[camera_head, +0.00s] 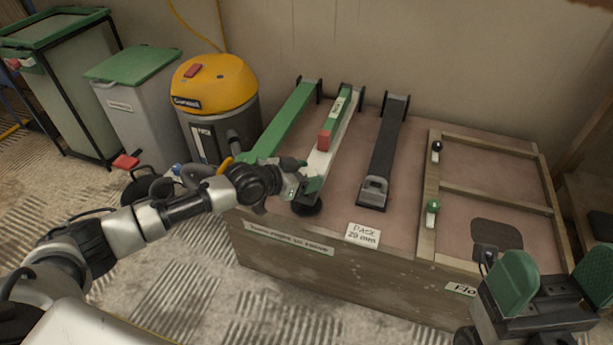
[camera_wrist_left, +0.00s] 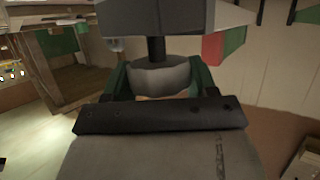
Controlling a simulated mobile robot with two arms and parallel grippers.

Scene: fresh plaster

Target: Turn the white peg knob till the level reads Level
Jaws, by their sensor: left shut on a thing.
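The white peg knob (camera_wrist_left: 158,76) shows in the left wrist view as a pale round piece on a dark stem under a grey beam. My left gripper (camera_head: 292,184) is shut on it, a green finger on each side. In the head view the gripper mostly hides the knob, at the near end of a white-and-green bar (camera_head: 318,161). A small pale label (camera_head: 337,109) sits on the bar's far part, its text too small to read surely. A red block (camera_head: 324,140) is on the bar. My right gripper (camera_head: 552,284) is open and empty at the lower right.
The bar lies on a wooden bench (camera_head: 290,262) between a green bar (camera_head: 285,122) and a dark bar (camera_head: 384,152). A wooden frame (camera_head: 428,200) with a black knob and a green knob is at right. A yellow-topped vacuum (camera_head: 214,82) stands left of the bench.

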